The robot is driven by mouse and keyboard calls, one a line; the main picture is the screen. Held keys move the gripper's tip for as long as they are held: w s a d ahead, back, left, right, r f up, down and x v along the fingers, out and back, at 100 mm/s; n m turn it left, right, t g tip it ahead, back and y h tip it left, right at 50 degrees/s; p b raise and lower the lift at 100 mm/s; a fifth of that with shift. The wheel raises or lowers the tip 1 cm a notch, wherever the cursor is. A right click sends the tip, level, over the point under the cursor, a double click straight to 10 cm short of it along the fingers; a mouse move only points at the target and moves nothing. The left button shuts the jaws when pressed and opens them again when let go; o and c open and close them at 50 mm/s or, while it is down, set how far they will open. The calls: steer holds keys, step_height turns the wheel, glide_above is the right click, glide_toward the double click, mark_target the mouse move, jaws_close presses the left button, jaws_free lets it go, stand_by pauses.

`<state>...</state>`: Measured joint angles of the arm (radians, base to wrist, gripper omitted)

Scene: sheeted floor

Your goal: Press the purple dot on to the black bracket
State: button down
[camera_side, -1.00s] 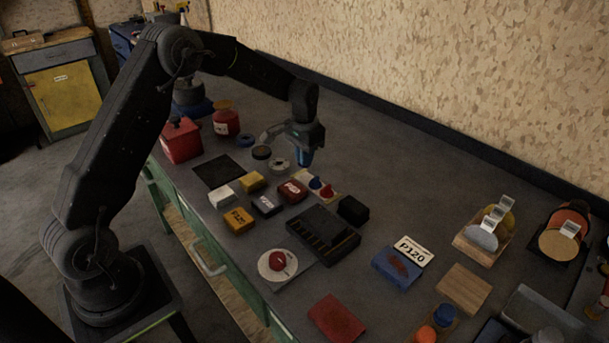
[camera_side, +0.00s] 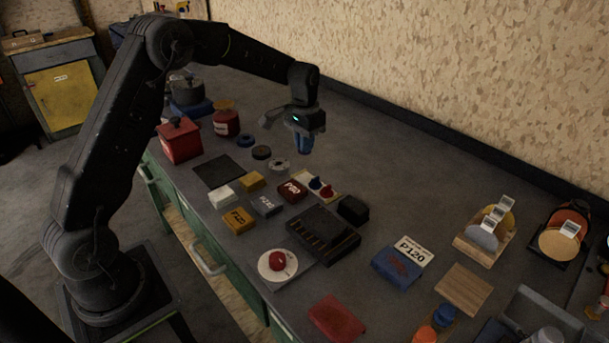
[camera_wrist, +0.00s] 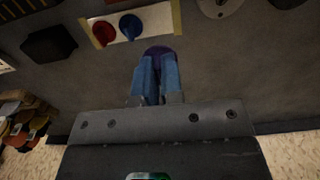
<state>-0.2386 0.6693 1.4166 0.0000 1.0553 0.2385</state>
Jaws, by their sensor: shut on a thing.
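My gripper (camera_side: 304,150) is above the workbench, beyond the cream card. In the wrist view its blue fingers (camera_wrist: 156,80) are close together on a purple round dot (camera_wrist: 160,51), whose far edge shows past the fingertips. The dot cannot be made out in the side view. A small black block (camera_side: 353,209) stands right of the card, and it also shows in the wrist view (camera_wrist: 47,43). A black slotted holder (camera_side: 322,236) lies nearer the front. I cannot tell which black piece is the bracket.
The cream card (camera_side: 329,183) carries a red dot (camera_wrist: 104,33) and a blue dot (camera_wrist: 131,26). Small boxes, a white disc (camera_side: 261,264) with a red knob, and a blue P120 box (camera_side: 397,266) stand around. The bench along the back wall is clear.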

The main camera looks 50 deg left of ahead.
steer(key=s+d+r, duration=0.2)
steer(key=s+d, duration=0.2)
steer(key=d, duration=0.7)
steer(key=r+n, duration=0.1)
glide_above(324, 222)
steer(key=shift+r, duration=0.15)
steer(key=shift+f, duration=2.95)
steer(key=shift+f, duration=0.8)
steer(key=c, duration=1.2)
jaws_free()
